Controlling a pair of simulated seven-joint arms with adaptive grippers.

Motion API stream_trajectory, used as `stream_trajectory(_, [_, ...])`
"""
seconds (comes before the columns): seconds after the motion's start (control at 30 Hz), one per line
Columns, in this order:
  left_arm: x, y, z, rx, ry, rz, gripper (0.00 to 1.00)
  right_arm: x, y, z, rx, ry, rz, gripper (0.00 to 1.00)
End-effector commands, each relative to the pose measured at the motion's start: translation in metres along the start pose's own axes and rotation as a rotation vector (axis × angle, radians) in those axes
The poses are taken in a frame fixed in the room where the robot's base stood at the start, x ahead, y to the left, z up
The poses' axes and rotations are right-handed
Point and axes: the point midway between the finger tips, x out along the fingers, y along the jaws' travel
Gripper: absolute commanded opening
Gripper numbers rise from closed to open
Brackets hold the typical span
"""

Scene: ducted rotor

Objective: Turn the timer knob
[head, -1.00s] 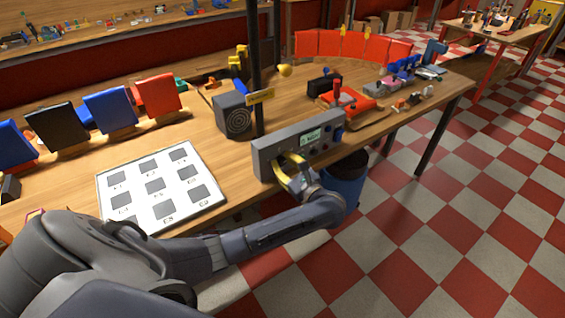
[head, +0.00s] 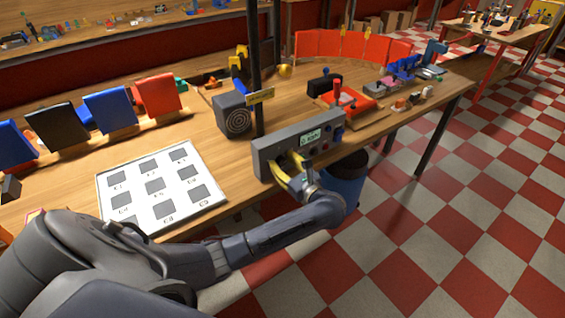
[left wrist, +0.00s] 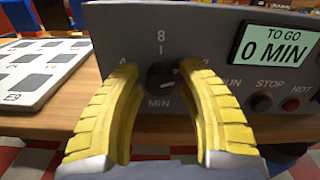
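The timer knob (left wrist: 161,77) is a small dark dial on the front of a grey control box (head: 266,165). In the left wrist view, marks including 8 and MIN surround it. The box's display (left wrist: 275,46) reads "TO GO 0 MIN". My left gripper (head: 283,160) is at the box front in the head view. In the left wrist view its yellow fingers (left wrist: 159,72) stand on either side of the knob, with visible gaps between fingertips and knob. It is open and holds nothing. My right gripper is not in view.
STOP and HOT buttons (left wrist: 262,102) sit right of the knob. A white labelled board (head: 135,172) lies left of the box. A dark speaker-like box (head: 234,116) and a black post (head: 257,70) stand behind it.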

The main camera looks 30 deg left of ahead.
Motion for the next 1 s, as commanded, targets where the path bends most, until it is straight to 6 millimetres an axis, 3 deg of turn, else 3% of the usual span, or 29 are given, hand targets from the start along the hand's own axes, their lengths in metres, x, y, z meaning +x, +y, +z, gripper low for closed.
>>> stream_trajectory(0.1, [0.000,0.000,0.000,-0.001,0.000,0.000,0.52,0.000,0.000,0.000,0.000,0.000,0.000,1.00])
stream_trajectory(0.47, [-0.006,0.000,-0.001,-0.001,0.001,0.000,0.52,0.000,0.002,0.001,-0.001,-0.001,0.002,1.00])
stream_trajectory(1.0, [-0.088,0.000,-0.001,-0.001,0.004,0.000,0.52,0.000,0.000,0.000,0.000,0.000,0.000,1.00])
